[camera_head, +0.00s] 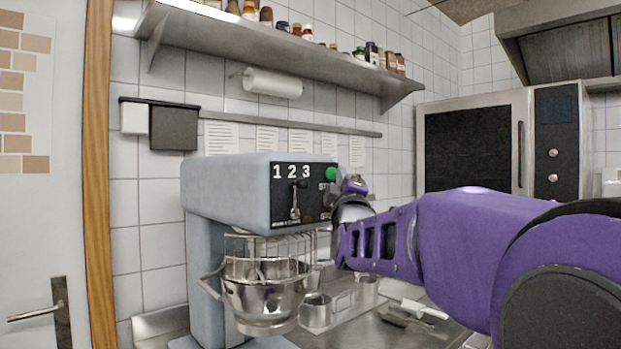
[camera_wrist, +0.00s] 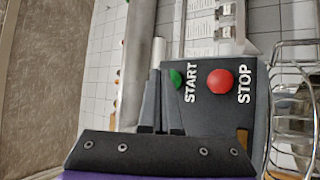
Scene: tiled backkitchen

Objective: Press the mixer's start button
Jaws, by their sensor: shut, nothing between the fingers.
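The grey mixer (camera_head: 225,190) stands on the counter, its black control panel facing my arm. The round green start button (camera_head: 331,173) is at the panel's upper right; in the wrist view it (camera_wrist: 176,78) lies beside the word START, partly covered by my fingers. The red stop button (camera_wrist: 220,82) is next to it in the wrist view; my gripper hides it in the head view. My gripper (camera_head: 350,184) is shut and empty, its tips (camera_wrist: 162,74) very close to the green button. I cannot tell whether they touch it.
A steel bowl (camera_head: 264,297) with a wire guard (camera_head: 275,243) sits under the mixer head. Steel containers (camera_head: 317,310) and utensils (camera_head: 410,313) are on the counter below my arm. A shelf with jars (camera_head: 250,28) runs above, and an oven (camera_head: 470,150) stands behind.

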